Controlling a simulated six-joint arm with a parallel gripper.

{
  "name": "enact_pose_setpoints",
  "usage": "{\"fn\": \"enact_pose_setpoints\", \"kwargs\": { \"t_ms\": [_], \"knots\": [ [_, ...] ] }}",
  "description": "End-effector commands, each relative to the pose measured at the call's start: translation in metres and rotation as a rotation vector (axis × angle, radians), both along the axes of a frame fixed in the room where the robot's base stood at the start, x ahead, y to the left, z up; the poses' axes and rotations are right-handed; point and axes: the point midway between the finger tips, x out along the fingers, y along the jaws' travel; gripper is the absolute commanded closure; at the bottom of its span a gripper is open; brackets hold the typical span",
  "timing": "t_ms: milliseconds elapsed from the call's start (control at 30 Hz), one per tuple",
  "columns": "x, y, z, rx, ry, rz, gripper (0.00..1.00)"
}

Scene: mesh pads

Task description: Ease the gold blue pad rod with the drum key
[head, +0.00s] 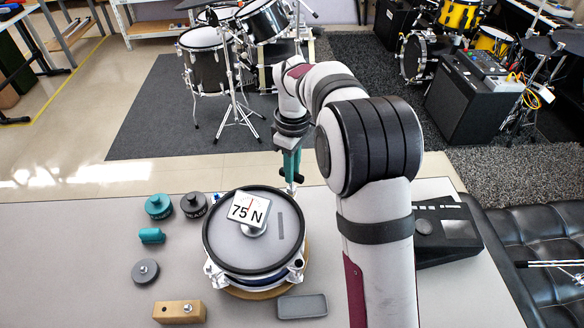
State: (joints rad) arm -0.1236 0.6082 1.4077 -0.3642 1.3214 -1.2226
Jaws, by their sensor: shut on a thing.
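The mesh pad (222,242) stands on the table with a dark rim, a blue band below it and silver lugs (296,270) at its front. A gauge (249,209) reading "75 N" sits on its head. My gripper (291,176) points down at the pad's back right edge, its teal fingers shut on a small silvery piece (291,189), seemingly the drum key. The key's lower end is small and close to the rim; I cannot tell whether it sits on a rod. No gold rod can be made out from here.
Left of the pad lie a teal knob (158,206), a dark weight (194,204), a teal cylinder (151,236), a grey disc (145,271) and a wooden block (180,312). A grey slab (302,307) lies in front. My arm spans the right; a black box (446,235) stands beyond it.

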Motion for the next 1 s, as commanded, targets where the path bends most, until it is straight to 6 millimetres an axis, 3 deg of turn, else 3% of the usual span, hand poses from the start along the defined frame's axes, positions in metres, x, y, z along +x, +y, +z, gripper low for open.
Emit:
{"fn": "enact_pose_setpoints", "kwargs": {
  "t_ms": [300,400,533,833,1000],
  "knots": [
    [0.003,0.001,0.001,0.002,-0.004,0.948,1.0],
    [0.003,0.001,0.0,0.003,-0.003,1.157,1.0],
    [0.002,0.001,0.001,0.002,-0.004,0.99,1.0],
    [0.002,0.0,0.027,0.001,-0.003,0.998,1.0],
    [0.002,0.0,0.031,0.002,-0.001,0.998,1.0]
  ]
}}
